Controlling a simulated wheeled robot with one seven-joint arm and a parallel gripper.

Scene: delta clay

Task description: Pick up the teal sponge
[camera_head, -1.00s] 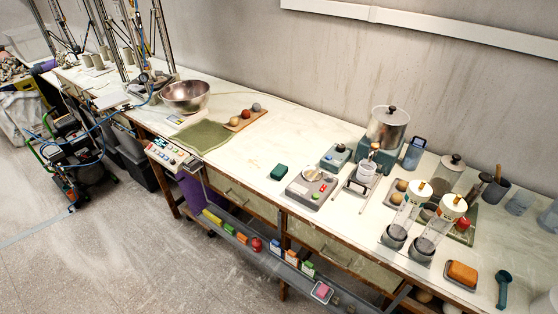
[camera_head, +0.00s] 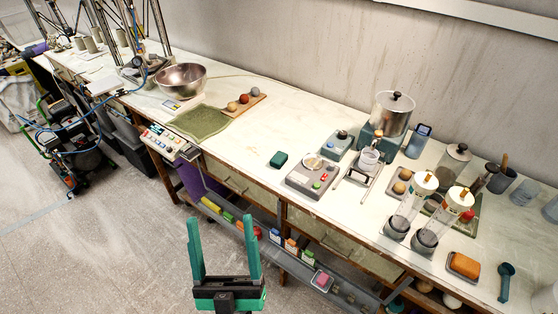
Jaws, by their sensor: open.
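The teal sponge (camera_head: 278,160) is a small dark green-teal block lying flat on the white worktop (camera_head: 300,130), near its front edge at the middle of the bench. It stands clear of its neighbours. My gripper (camera_head: 224,228) shows at the bottom of the view, with two teal fingers pointing up in the picture. They are spread wide apart with nothing between them. The gripper is in front of the bench, apart from the sponge, below and left of it in the picture.
A grey scale-like device (camera_head: 313,174) with coloured buttons stands right of the sponge. A green cloth (camera_head: 199,122) and a metal bowl (camera_head: 182,77) lie to the left. A rail shelf with small items (camera_head: 262,237) runs below the bench front. The worktop behind the sponge is clear.

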